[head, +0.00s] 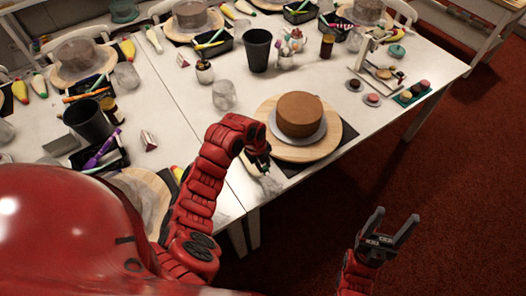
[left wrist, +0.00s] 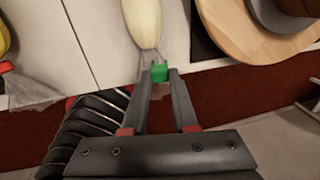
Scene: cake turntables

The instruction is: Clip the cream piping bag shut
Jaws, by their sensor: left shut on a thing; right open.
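The cream piping bag (left wrist: 143,22) shows in the left wrist view as a pale, long, plump shape on the white table, narrowing to clear film near my fingertips. My left gripper (left wrist: 160,76) is shut on a small green clip (left wrist: 160,72) at the bag's narrow end. I cannot tell whether the clip's jaws are around the film or only beside it. In the head view my left gripper (head: 258,164) is low at the table's front edge and hides most of the bag. My right gripper (head: 389,230) is open and empty, off the table over the red floor.
A brown cake (head: 300,113) stands on a wooden turntable (head: 332,131) just right of my left gripper. A clear glass (head: 224,95) and a dark cup (head: 257,50) stand behind. More cake settings fill the table's left and back.

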